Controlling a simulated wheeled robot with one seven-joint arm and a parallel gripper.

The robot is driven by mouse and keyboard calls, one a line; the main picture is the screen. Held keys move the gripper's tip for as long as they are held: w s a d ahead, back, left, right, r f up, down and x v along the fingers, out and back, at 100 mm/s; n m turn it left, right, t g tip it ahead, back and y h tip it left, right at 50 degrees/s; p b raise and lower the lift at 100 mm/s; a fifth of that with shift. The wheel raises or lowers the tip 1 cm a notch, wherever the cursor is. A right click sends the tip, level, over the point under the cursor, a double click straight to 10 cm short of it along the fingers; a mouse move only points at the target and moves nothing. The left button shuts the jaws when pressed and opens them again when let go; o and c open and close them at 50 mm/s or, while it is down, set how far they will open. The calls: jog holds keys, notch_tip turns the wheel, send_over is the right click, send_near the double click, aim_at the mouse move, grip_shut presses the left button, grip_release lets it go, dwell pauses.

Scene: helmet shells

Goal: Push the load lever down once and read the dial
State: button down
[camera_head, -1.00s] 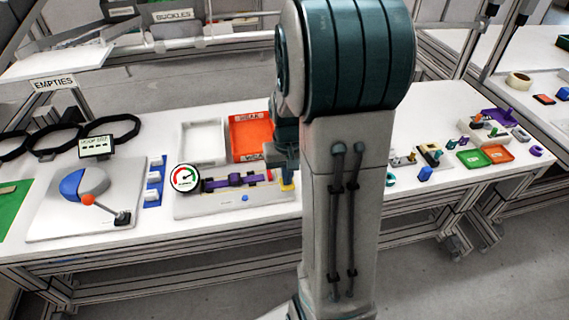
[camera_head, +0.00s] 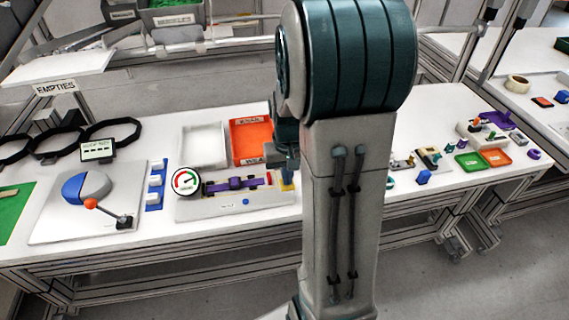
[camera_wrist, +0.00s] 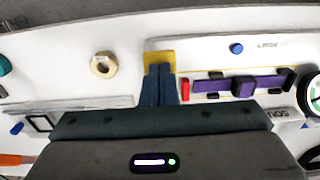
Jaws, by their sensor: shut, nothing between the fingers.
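The tester plate (camera_head: 215,211) lies on the bench, with a purple strap (camera_head: 235,184) clamped along it. The round dial (camera_head: 186,181), with green and red arcs, stands at its left end; its reading is too small to make out. In the wrist view the dial (camera_wrist: 313,92) is cut by the right edge. The yellow piece that looks like the load lever (camera_head: 287,186) is at the plate's right end. My gripper (camera_wrist: 160,70) is shut and empty, its fingertips over this yellow piece (camera_wrist: 152,57) and hiding part of it. I cannot tell whether they touch.
A white tray (camera_head: 203,141) and an orange tray (camera_head: 236,156) stand behind the tester. To its left are blue-and-white blocks (camera_head: 154,186) and a blue-grey shell (camera_head: 88,188) with an orange-knobbed lever (camera_head: 91,203). A tape roll (camera_wrist: 103,65) lies near my gripper.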

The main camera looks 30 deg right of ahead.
notch_tip(320, 180, up, 8)
jog(key=p, duration=0.6)
jog(key=shift+r, duration=0.25)
dwell(0.5)
dwell(0.5)
jog(key=s+a+r+n+t, duration=0.3)
jog(key=s+a+r, duration=0.6)
jog(key=s+a, duration=0.3)
jog(key=shift+s, duration=0.4)
